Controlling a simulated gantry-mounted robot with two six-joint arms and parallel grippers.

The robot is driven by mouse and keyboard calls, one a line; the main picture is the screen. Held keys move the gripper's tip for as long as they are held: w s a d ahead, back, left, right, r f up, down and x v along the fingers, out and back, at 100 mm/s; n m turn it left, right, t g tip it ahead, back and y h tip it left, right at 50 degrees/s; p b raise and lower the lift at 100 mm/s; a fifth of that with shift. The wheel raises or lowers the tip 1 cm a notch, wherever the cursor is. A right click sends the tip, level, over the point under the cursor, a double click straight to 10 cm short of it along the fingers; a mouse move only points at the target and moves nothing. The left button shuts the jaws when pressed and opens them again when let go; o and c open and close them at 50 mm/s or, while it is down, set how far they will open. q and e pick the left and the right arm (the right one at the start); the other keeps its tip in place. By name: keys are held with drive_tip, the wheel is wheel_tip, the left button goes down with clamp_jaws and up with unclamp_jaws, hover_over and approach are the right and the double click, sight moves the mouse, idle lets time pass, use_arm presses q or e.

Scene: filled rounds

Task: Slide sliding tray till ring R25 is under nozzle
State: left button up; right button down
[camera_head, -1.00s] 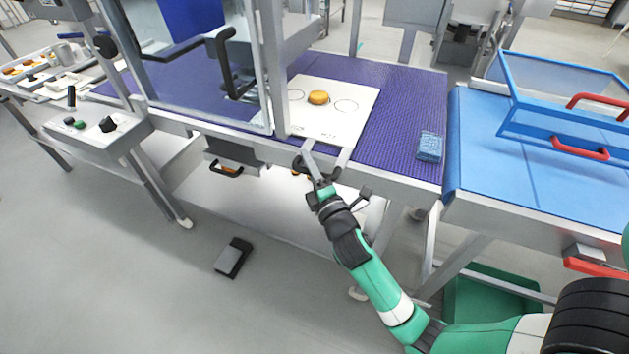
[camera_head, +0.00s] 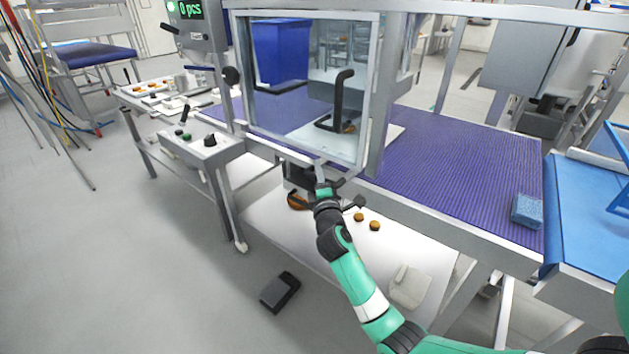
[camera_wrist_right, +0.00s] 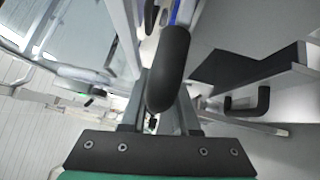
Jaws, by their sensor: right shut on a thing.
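The white sliding tray (camera_head: 394,134) is mostly behind the clear panel of the machine (camera_head: 300,85), with a strip sticking out to its right. An orange-brown round (camera_head: 349,128) on it is partly hidden behind the black handle and frame. The ring marks and labels cannot be read, and I cannot make out the nozzle. My right gripper (camera_head: 321,172) is at the table's front edge below the machine, shut on the tray's handle. In the right wrist view the dark rounded handle grip (camera_wrist_right: 169,70) stands between the fingers. My left gripper is not in view.
A blue sponge (camera_head: 526,211) lies on the purple belt (camera_head: 450,170) at the right. Several brown rounds (camera_head: 375,225) lie on the white lower shelf (camera_head: 410,255). A control box (camera_head: 206,148) stands left of the machine, and a black pedal (camera_head: 280,291) is on the floor.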

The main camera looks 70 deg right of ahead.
drive_tip(key=shift+w+r, duration=0.4)
drive_tip(key=shift+r, duration=0.15)
drive_tip(key=c, duration=0.8)
unclamp_jaws()
drive_tip(key=shift+c, duration=0.2)
drive_tip(key=shift+o, duration=0.4)
drive_tip(key=shift+f, duration=0.2)
drive_tip(key=shift+f, duration=0.1)
drive_tip(key=p+v, duration=0.3)
drive_tip(key=v, duration=0.8)
drive_tip(key=shift+s+a, duration=0.2)
drive_tip(key=shift+s, duration=0.05)
